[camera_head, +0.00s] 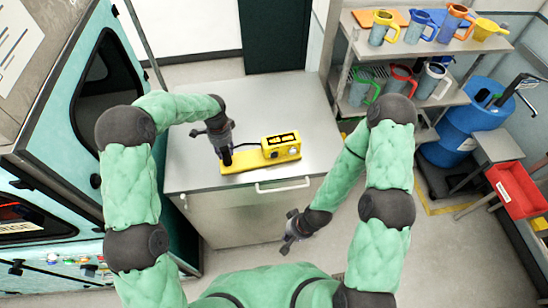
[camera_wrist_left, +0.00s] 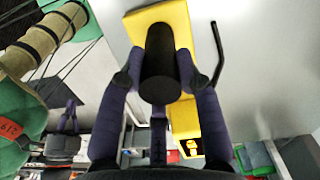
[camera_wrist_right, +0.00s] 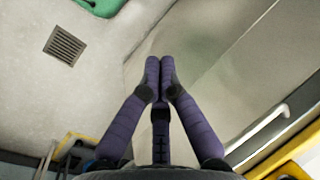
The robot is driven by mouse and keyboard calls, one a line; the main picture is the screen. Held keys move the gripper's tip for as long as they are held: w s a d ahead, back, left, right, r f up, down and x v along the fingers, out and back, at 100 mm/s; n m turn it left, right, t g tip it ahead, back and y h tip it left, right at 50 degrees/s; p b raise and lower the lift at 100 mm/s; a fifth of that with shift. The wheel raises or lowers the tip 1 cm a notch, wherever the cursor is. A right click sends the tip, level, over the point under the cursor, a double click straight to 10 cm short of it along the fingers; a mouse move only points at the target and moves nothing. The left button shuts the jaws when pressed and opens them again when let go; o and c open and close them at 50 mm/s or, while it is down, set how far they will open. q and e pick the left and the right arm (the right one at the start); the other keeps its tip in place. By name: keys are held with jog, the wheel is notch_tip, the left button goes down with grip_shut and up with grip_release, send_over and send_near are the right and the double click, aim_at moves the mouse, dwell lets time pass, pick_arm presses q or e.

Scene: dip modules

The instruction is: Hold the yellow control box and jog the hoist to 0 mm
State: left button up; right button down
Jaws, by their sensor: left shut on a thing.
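The yellow control box (camera_head: 268,155) stands on the grey cabinet top, at the right end of a yellow base plate (camera_head: 240,167). It has a dark panel with yellow marks, too small to read, and a pale round part on its front. A black upright grip (camera_wrist_left: 158,62) stands at the plate's left part. My left gripper (camera_head: 226,150) is over that grip, its fingers (camera_wrist_left: 158,84) closed around it from both sides. The box also shows in the left wrist view (camera_wrist_left: 184,118). My right gripper (camera_head: 291,232) is empty, its fingertips together (camera_wrist_right: 159,72), in front of the cabinet.
The grey cabinet (camera_head: 200,178) has free top around the plate and a handle (camera_head: 282,187) on its front. A shelf with several jugs (camera_head: 400,60), a blue drum (camera_head: 468,122) and a red bin (camera_head: 515,190) stand right. A teal machine stands left.

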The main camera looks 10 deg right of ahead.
aim_at(274, 155)
dwell(0.5)
jog(key=w+r+t, duration=0.4)
jog(key=w, duration=0.4)
jog(key=w+r+n+t+y, duration=0.1)
jog(key=w+r+t, duration=0.3)
jog(key=w, duration=0.4)
jog(key=shift+d+r, duration=0.45)
jog(key=shift+r, duration=0.1)
jog(key=shift+w, duration=0.1)
jog(key=shift+w+a, duration=0.15)
jog(key=shift+w, duration=1.3)
jog(key=shift+w+a, duration=0.15)
jog(key=shift+w, duration=1.3)
jog(key=shift+w+a, duration=0.15)
jog(key=shift+w, duration=1.3)
jog(key=shift+w, duration=0.1)
jog(key=shift+w, duration=0.3)
